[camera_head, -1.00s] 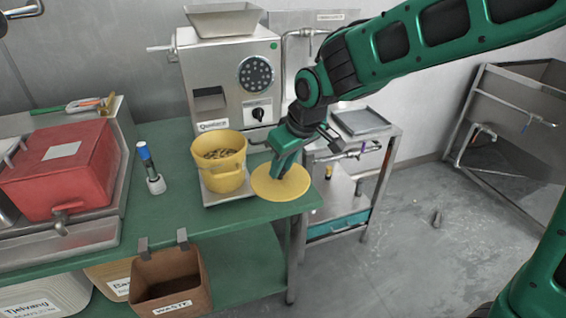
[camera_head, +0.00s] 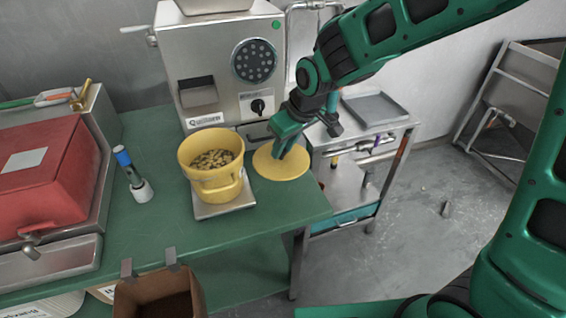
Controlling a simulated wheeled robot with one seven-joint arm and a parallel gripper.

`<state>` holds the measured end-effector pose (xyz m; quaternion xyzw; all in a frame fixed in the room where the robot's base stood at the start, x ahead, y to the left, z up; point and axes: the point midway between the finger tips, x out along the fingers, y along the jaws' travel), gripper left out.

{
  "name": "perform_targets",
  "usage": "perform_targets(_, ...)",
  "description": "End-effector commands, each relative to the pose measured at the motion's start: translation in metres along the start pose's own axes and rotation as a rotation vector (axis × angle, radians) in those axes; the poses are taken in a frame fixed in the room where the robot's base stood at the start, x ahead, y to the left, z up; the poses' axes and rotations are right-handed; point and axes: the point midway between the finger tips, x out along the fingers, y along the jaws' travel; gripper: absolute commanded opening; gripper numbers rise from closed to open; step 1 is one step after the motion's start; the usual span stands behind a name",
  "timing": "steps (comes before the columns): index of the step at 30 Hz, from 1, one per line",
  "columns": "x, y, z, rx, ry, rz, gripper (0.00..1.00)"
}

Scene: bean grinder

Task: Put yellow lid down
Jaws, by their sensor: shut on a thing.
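The yellow lid (camera_head: 283,166) is a flat round disc at the right end of the green table (camera_head: 300,200), right of the yellow bucket (camera_head: 212,168). My gripper (camera_head: 283,150) is over the lid from above and shut on it at the top. The lid looks level and at or very close to the table surface; I cannot tell whether it touches. The bucket is open, holds beans, and stands on a small metal scale (camera_head: 225,209). The fingertips are partly hidden by the gripper body.
A steel grinder (camera_head: 220,70) stands behind the bucket. A blue-capped white tool (camera_head: 132,170) and a red container (camera_head: 45,175) are on the left. A brown waste box (camera_head: 160,295) hangs at the front edge. A steel cart (camera_head: 345,180) stands right. Bare table lies before the lid.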

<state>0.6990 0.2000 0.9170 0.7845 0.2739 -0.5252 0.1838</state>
Motion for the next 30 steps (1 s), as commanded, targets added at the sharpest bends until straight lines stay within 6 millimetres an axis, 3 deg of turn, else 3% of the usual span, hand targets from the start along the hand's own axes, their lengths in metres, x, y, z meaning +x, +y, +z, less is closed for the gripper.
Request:
perform_targets(15, 0.048, 0.001, 0.021, 0.000, -0.001, 0.000, 0.00)
perform_targets(26, 0.052, 0.001, 0.022, 0.000, 0.001, 0.001, 0.00)
perform_targets(27, 0.052, 0.001, 0.021, 0.000, 0.002, 0.001, 0.31)
perform_targets(29, 0.052, 0.001, 0.021, 0.000, 0.002, 0.001, 0.42)
perform_targets(30, 0.052, 0.001, 0.021, 0.000, 0.002, 0.001, 0.42)
